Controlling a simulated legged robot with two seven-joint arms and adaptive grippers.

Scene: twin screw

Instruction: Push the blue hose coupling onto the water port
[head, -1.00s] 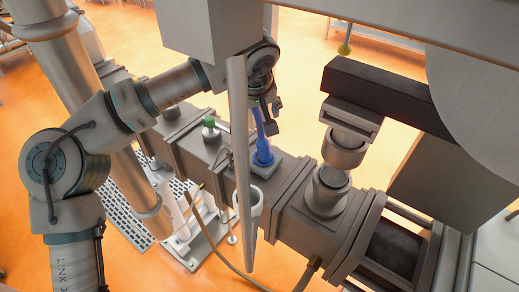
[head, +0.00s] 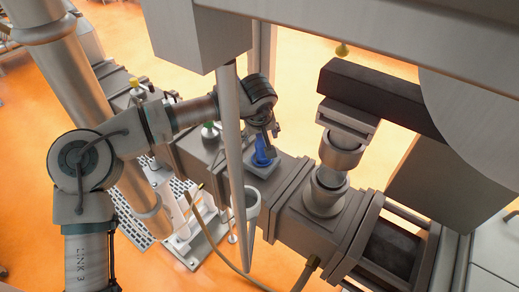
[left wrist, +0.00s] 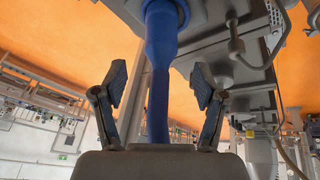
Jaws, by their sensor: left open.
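The blue hose coupling (head: 262,155) stands upright at a square plate on top of the grey machine, partly hidden by my left gripper. In the left wrist view the coupling (left wrist: 161,38) shows as a wide blue body with a thinner blue hose running between my fingers. It meets a grey round fitting at the top edge; I cannot tell how far it sits on the water port, which is hidden. My left gripper (head: 268,143) is just above the coupling. In the left wrist view its two fingers (left wrist: 160,80) are open on either side of the blue hose, with gaps.
A slanted grey bar (head: 232,150) passes in front of the machine beside my gripper. A large grey cylinder fitting (head: 328,190) with a dark block (head: 375,95) stands to the right. A tan hose (head: 215,240) hangs in front.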

